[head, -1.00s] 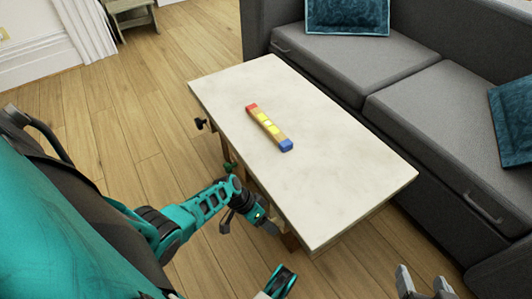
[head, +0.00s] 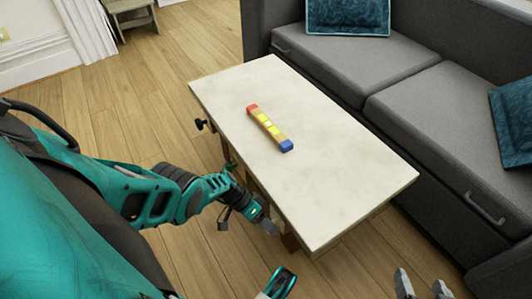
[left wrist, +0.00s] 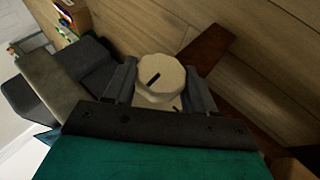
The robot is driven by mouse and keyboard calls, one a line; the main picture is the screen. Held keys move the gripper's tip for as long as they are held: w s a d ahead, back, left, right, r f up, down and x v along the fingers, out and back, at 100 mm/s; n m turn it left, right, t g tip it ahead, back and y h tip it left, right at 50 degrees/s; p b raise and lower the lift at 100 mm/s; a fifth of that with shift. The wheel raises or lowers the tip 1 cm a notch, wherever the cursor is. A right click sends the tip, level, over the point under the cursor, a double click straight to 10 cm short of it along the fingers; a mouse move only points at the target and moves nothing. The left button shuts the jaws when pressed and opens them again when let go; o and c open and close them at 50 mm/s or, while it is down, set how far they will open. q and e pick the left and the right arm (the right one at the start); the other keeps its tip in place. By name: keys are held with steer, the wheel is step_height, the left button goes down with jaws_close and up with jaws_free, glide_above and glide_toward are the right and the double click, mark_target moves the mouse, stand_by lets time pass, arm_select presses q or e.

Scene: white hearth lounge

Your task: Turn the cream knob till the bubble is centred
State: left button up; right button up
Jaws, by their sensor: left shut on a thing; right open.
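The spirit level (head: 278,134), a bar with a red end, a blue end and a yellow middle, lies on the pale table top (head: 330,185). Its bubble is too small to make out in the head view. My left gripper (head: 248,224) is low beside the table's near long side. In the left wrist view the cream knob (left wrist: 160,75), lobed with a dark slot mark, sits between the two grey fingers (left wrist: 161,90), which are shut on it. The knob is hidden in the head view. My right gripper (head: 423,285) is open and empty at the bottom edge.
A small black knob (head: 202,124) sticks out from the table's left side. A grey sofa (head: 430,105) with teal cushions stands along the far side. A small stool (head: 132,18) is at the back left. Wooden floor (head: 130,110) is clear left of the table.

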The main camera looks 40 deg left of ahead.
arm_select(q)
steer(key=shift+a, duration=0.35)
arm_select(e)
steer(key=shift+w+r, duration=0.2)
steer(key=shift+w, duration=0.05)
arm_select(q)
steer(key=shift+w+r, duration=0.1)
arm_select(e)
steer(key=shift+s+f, duration=0.15)
steer(key=shift+s, duration=0.05)
stand_by(0.5)
arm_select(q)
steer(key=o, duration=1)
steer(key=shift+d, duration=0.15)
arm_select(e)
steer(key=shift+s, duration=0.1)
arm_select(q)
steer(key=shift+r, duration=0.25)
steer(key=p+v, duration=0.7)
steer(key=v, duration=0.5)
steer(key=shift+a, duration=0.3)
arm_select(e)
steer(key=shift+h, duration=0.3)
steer(key=r, duration=0.1)
steer(key=d+r, duration=0.2)
steer(key=shift+s+r, duration=0.25)
steer(key=shift+s, duration=0.05)
